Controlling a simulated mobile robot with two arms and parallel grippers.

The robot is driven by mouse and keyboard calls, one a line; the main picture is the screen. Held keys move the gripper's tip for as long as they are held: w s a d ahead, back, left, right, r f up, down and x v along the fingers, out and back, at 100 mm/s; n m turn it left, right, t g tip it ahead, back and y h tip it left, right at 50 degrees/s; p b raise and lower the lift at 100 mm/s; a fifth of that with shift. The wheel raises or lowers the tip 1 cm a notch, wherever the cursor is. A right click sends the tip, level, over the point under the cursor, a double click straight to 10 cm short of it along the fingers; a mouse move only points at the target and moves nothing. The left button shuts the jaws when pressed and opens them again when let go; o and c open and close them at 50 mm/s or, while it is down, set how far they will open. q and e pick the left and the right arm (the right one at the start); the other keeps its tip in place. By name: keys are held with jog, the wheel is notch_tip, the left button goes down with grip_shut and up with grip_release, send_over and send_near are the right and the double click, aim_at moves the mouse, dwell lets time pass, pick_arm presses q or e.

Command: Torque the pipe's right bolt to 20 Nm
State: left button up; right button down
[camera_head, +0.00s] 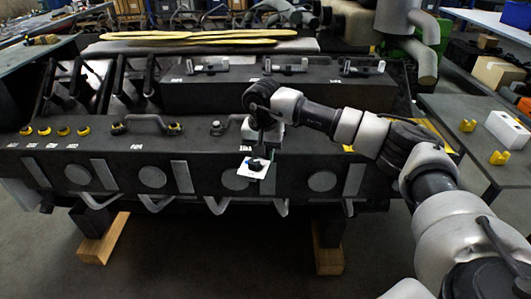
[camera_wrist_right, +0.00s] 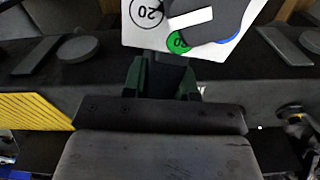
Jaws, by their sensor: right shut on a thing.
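My right gripper (camera_head: 264,148) is in front of the engine block (camera_head: 205,143), pointing down. In the right wrist view the dark green fingers (camera_wrist_right: 163,78) are shut on a tool with a white plate (camera_wrist_right: 142,36). The plate bears a black-ringed "20", a green dot and a dark pointer part; it also shows in the head view (camera_head: 243,170). A curved dark pipe (camera_head: 146,118) lies on the block, with a yellow-marked bolt (camera_head: 175,129) at its right end. A second pipe (camera_head: 233,120) runs behind my gripper, which hides its right end. My left gripper is not in view.
Several yellow-rimmed parts (camera_head: 63,131) stand in a row on the block's left. Wooden supports (camera_head: 103,240) are under the block. A side table (camera_head: 466,139) at right holds yellow pieces (camera_head: 467,125) and a white box (camera_head: 507,129). The block's upper deck (camera_head: 225,85) rises behind.

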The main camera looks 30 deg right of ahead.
jog(key=shift+w+a+r, duration=0.15)
jog(key=shift+w+a, duration=0.05)
jog(key=shift+a, duration=0.05)
jog(key=shift+w+a, duration=0.25)
jog(key=shift+w+a+m, duration=0.1)
jog(key=shift+w+m, duration=0.05)
jog(key=shift+m, duration=0.25)
jog(key=shift+r, duration=0.15)
notch_tip(320, 180, up, 3)
jog(key=shift+r+p, duration=0.1)
jog(key=shift+p, duration=0.85)
notch_tip(320, 180, up, 6)
jog(key=p, duration=0.3)
jog(key=shift+p, duration=0.3)
